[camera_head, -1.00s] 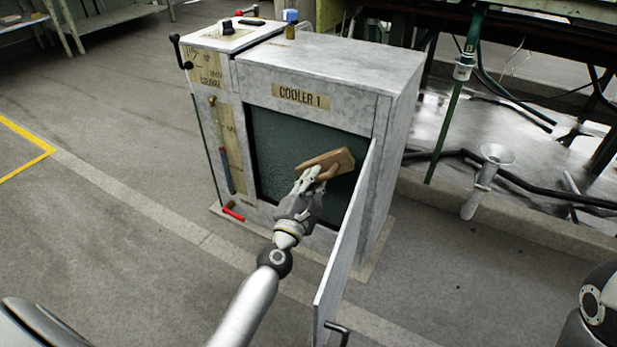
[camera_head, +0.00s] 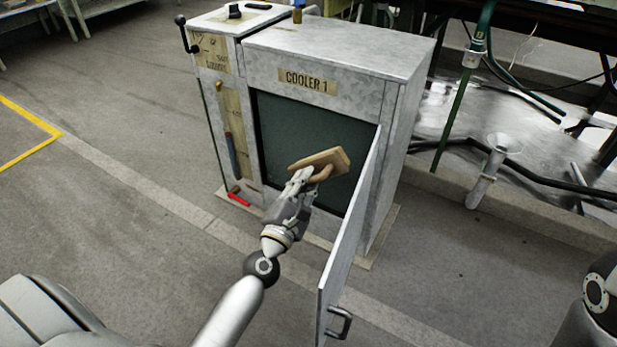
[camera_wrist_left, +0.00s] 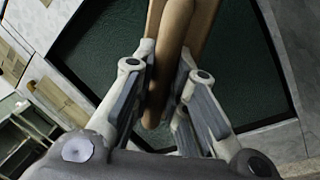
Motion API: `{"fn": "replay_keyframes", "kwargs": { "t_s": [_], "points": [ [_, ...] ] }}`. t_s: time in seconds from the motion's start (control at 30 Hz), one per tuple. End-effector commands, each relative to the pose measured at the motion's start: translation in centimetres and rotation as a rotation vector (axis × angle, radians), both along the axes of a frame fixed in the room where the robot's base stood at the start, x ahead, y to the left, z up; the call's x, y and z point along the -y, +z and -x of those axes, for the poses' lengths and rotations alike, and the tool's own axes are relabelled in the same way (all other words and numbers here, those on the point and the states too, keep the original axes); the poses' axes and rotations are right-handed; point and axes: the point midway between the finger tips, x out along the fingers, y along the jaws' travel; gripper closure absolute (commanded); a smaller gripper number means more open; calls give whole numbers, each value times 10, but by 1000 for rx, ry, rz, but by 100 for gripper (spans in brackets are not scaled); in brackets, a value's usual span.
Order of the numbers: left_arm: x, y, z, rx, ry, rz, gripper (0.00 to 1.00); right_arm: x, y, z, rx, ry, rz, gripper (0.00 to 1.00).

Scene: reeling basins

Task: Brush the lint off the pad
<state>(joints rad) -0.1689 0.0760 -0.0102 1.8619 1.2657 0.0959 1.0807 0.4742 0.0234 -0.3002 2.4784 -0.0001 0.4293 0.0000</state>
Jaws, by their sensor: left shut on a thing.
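The pad (camera_head: 275,135) is the dark green panel in the open front of the grey cabinet labelled COOLER 1. It also fills much of the left wrist view (camera_wrist_left: 100,60). My left gripper (camera_head: 306,178) is shut on the handle of a wooden brush (camera_head: 322,161) and holds it in front of the pad's right half. The brush handle shows between the fingers in the left wrist view (camera_wrist_left: 174,60). I cannot tell whether the brush touches the pad. No separate lint can be made out. My right gripper is not in view.
The cooler's door (camera_head: 347,235) stands open at the right, close to my left arm, with a handle (camera_head: 340,322) low down. A red-handled valve (camera_head: 238,199) sits at the cooler's lower left. A metal funnel (camera_head: 487,168) stands to the right.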

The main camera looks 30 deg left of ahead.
Motion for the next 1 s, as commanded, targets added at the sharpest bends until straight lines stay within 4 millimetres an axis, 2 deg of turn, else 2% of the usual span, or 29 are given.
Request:
{"fn": "replay_keyframes", "kwargs": {
  "t_s": [0.27,0.6,0.9,1.0],
  "points": [
    [0,1,2,2,1,0,100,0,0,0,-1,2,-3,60],
    [-2,1,28,2,1,-1,100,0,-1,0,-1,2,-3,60],
    [-2,2,30,3,0,0,100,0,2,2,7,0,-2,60],
    [0,9,31,5,-2,-2,100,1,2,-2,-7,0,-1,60]
  ]
}}
